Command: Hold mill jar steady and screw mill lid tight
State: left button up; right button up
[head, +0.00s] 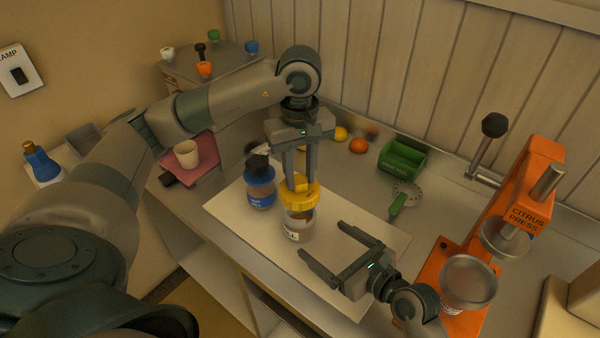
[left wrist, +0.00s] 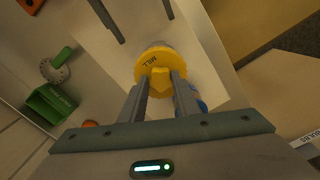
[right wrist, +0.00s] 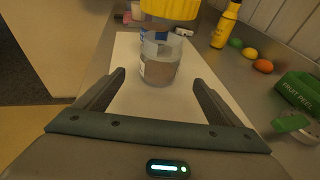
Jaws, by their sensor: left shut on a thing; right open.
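The mill jar (head: 298,228), clear with a small label, stands upright on a pale mat (head: 235,212). My left gripper (head: 299,183) points down from above and is shut on the lid's raised knob (left wrist: 160,78), with "MILL" lettering visible in the left wrist view. My right gripper (head: 340,246) is open and empty, low over the mat to the right of the jar. In the right wrist view the jar (right wrist: 158,68) stands ahead, beyond the two fingertips, apart from them.
A blue-labelled jar (head: 260,188) stands close to the left of the mill jar. An orange citrus press (head: 505,215) stands at the right. A green peel box (head: 403,158) and fruit (head: 358,146) lie at the back. A cup (head: 186,153) stands on a pink tray at the left.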

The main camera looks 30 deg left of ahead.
aim_at(309, 232)
jog(key=shift+a, duration=0.15)
jog(key=shift+x, duration=4.9)
jog(key=c, duration=1.2)
jog(key=shift+s+f, duration=0.1)
jog(key=shift+f, duration=0.25)
jog(key=o, duration=0.3)
jog(key=shift+c, duration=1.4)
